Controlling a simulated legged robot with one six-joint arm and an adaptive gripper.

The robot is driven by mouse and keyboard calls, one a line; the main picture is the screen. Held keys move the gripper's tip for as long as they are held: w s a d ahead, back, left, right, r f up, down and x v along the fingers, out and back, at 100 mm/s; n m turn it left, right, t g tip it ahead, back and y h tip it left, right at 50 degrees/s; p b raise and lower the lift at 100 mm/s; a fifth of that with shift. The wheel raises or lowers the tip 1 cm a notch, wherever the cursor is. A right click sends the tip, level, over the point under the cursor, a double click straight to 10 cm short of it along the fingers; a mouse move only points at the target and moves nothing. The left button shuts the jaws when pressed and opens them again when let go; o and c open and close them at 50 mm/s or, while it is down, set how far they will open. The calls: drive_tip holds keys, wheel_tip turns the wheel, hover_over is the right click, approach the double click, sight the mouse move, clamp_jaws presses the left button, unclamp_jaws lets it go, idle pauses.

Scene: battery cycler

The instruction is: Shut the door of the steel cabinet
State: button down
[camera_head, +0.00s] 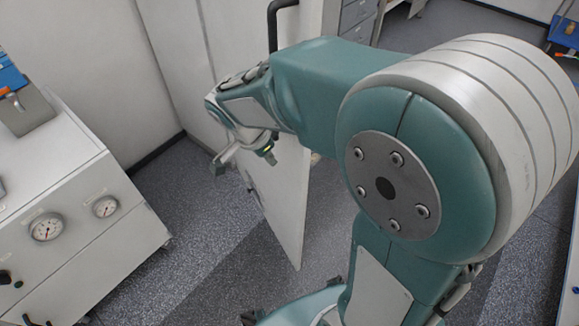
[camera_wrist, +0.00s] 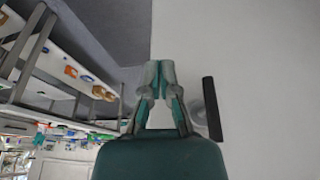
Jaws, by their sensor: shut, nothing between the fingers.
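The cabinet door (camera_head: 291,205) is a pale upright panel standing ajar, its lower corner above the grey floor. A black bar handle (camera_head: 272,22) shows near its top, partly behind my arm. My gripper (camera_head: 219,165) is to the left of the door in the head view. In the wrist view my gripper (camera_wrist: 158,68) has its fingertips together and empty. A broad pale surface, apparently the door (camera_wrist: 260,60), fills the right side there, with a dark bar (camera_wrist: 212,108) beside the fingers. I cannot tell whether the fingers touch the door. My arm hides much of the door and the cabinet opening.
A white bench unit with gauges (camera_head: 75,220) stands at the left. Pale panels (camera_head: 100,50) rise behind it. Grey drawers (camera_head: 357,15) are at the back. The carpet (camera_head: 200,195) between bench and door is clear. Shelves with small items (camera_wrist: 60,65) show in the wrist view.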

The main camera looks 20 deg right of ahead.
wheel_tip(320, 180, down, 3)
drive_tip(key=w+a+m+h, duration=0.1)
drive_tip(key=w+a+m, duration=0.1)
approach(297, 180)
wheel_tip(297, 180, down, 5)
drive_tip(key=shift+w+d+r+m+g, duration=0.1)
drive_tip(key=shift+w+d+m+g, duration=0.1)
drive_tip(key=shift+d, duration=0.25)
drive_tip(key=shift+w+d+r+m+g, duration=0.1)
drive_tip(key=shift+w+d+r, duration=0.05)
drive_tip(key=shift+d, duration=0.25)
